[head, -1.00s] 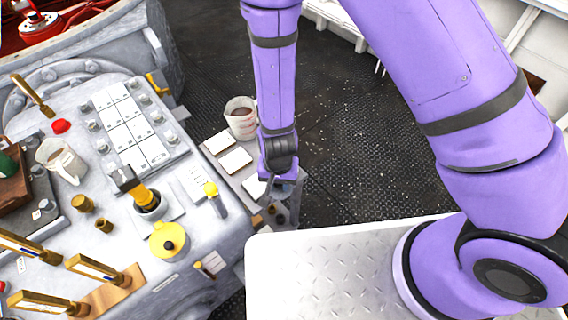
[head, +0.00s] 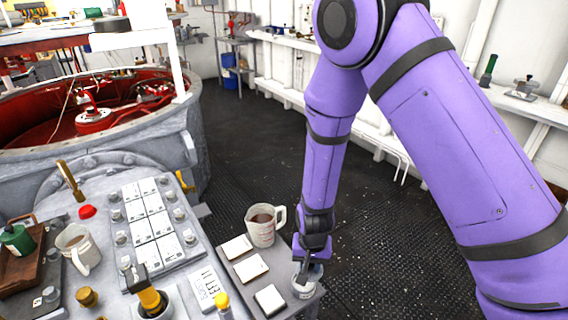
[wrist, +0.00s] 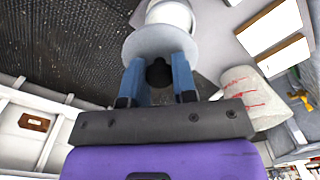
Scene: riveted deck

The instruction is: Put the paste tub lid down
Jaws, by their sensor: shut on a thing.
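My gripper (wrist: 158,66) has its two blue fingers shut on the dark knob of the pale grey, disc-shaped paste tub lid (wrist: 160,42). The white paste tub (wrist: 172,12) shows just beyond the lid in the wrist view. In the head view my gripper (head: 308,258) points down at the right end of the grey side shelf, right above the white tub (head: 304,287). The lid is small and partly hidden by the fingers there. I cannot tell whether the lid touches the tub.
A measuring jug with brown liquid (head: 264,225) stands behind and left of the tub. Several white-topped blocks (head: 252,267) lie along the shelf (head: 228,255). The grey console (head: 110,270) with levers and another jug (head: 78,248) is at left. Dark floor lies open beyond.

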